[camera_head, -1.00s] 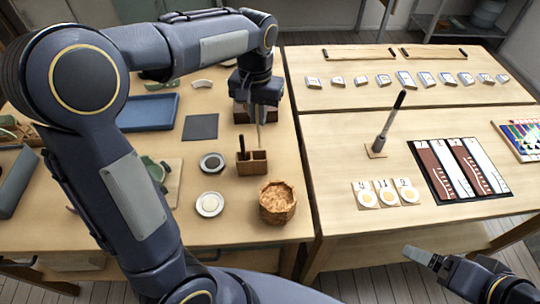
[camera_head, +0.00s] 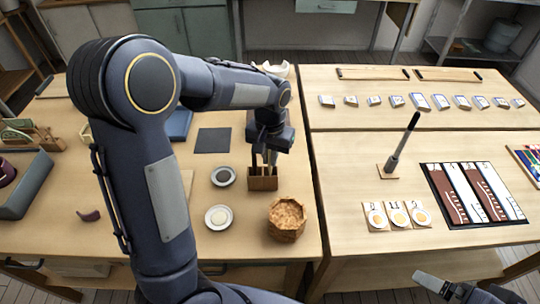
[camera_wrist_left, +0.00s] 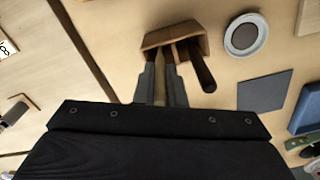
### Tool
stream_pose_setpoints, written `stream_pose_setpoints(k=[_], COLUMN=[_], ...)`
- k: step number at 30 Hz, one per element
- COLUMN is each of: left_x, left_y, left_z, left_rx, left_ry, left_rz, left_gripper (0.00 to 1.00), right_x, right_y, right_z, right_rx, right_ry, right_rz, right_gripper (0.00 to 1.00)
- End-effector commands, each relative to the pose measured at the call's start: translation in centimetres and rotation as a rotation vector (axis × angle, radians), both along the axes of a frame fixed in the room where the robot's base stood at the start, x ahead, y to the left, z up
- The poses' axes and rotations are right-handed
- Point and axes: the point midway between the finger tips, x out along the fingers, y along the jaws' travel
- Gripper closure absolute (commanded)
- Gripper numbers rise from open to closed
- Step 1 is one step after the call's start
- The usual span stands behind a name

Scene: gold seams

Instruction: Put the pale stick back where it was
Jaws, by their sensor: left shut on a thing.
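The pale stick (camera_wrist_left: 160,88) is between the fingers of my left gripper (camera_wrist_left: 161,84) in the left wrist view. In the head view my left gripper (camera_head: 268,153) is over the small wooden holder (camera_head: 262,184), pointing down and shut on the stick. The holder also shows in the left wrist view (camera_wrist_left: 190,35), with the stick's far end at its opening; how deep it reaches is hidden. A dark stick (camera_wrist_left: 203,72) stands in the holder beside my fingers. My right gripper (camera_head: 430,281) is at the bottom right, away from the holder; its jaw opening is unclear.
The right table holds an upright pen on a stand (camera_head: 393,162).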

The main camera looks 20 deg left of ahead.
Motion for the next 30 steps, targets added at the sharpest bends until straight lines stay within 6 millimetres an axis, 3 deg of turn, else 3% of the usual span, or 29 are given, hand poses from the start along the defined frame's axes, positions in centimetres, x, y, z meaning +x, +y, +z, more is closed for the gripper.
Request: stream_pose_setpoints(k=[2,3,8,20,30], left_x=[0.0,0.0,0.0,0.1,0.1], left_y=[0.0,0.0,0.0,0.0,0.0], left_z=[-0.3,-0.3,-0.2,0.7,7.7], left_rx=[0.000,0.000,0.000,-0.001,-0.002], left_ry=[0.000,0.000,0.000,-0.003,-0.005], left_rz=[0.000,0.000,0.000,0.000,0.000], left_gripper=[1.00,0.89,0.68,0.68,0.68], right_x=[0.0,0.0,0.0,0.0,0.0], right_y=[0.0,0.0,0.0,0.0,0.0], right_z=[-0.3,-0.3,-0.2,0.1,0.3], right_rx=[0.000,0.000,0.000,0.000,0.000], right_ry=[0.000,0.000,0.000,0.000,0.000], right_rz=[0.000,0.000,0.000,0.000,0.000], right_gripper=[0.00,0.00,0.00,0.00,0.00])
